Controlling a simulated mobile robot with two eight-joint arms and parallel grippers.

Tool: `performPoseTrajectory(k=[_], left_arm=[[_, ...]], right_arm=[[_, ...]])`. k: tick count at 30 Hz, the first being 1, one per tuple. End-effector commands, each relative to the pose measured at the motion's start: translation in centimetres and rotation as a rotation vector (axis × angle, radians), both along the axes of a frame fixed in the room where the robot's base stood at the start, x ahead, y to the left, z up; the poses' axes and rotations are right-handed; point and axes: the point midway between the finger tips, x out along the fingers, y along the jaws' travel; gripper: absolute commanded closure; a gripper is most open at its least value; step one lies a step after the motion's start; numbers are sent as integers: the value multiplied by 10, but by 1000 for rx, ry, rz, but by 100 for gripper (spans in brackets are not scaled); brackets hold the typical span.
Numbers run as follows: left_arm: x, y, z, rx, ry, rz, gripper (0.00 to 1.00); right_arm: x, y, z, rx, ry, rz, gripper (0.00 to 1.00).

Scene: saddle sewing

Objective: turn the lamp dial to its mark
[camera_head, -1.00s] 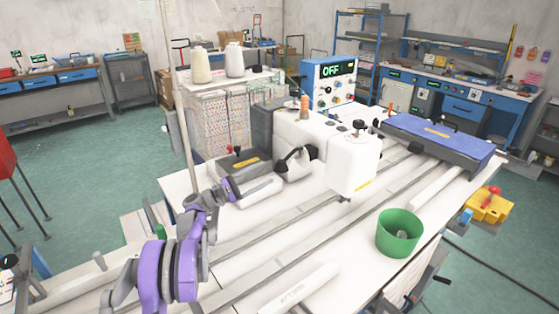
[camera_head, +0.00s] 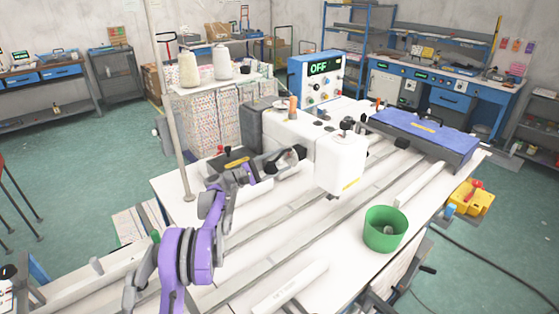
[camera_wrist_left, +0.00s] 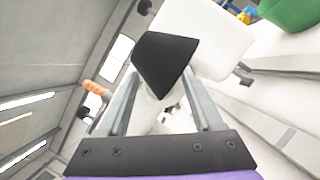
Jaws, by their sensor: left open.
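The white sewing machine (camera_head: 340,162) stands on the white table. A black tapered part (camera_head: 298,152), perhaps the lamp head, sits at its near left side. My left gripper (camera_head: 283,160) reaches it from the left. In the left wrist view the open fingers (camera_wrist_left: 160,82) point at this black part (camera_wrist_left: 163,62), which fills the gap at their tips. I cannot tell whether they touch it. No dial mark can be made out. A blue control box (camera_head: 315,80) behind the machine shows OFF and carries several small knobs. My right gripper is not in view.
A green bin (camera_head: 384,229) stands at the table's front right. A blue-topped slab (camera_head: 425,133) lies at the right. A grey pole (camera_head: 170,110) and thread cones (camera_head: 189,70) stand at the back left. The rails (camera_head: 290,237) in front are largely clear.

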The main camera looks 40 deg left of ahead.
Motion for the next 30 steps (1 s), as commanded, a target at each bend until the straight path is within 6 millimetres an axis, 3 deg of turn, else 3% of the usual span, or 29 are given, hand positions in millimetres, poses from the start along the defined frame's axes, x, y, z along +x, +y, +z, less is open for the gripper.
performPoseTrajectory(k=[7, 18, 30], left_arm=[[1, 0, 0, 0, 0, 0, 33], [0, 0, 0, -1, 1, 0, 100], [0, 0, -1, -45, 13, 1, 100]], right_arm=[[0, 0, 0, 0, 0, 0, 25], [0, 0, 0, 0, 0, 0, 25], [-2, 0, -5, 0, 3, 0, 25]])
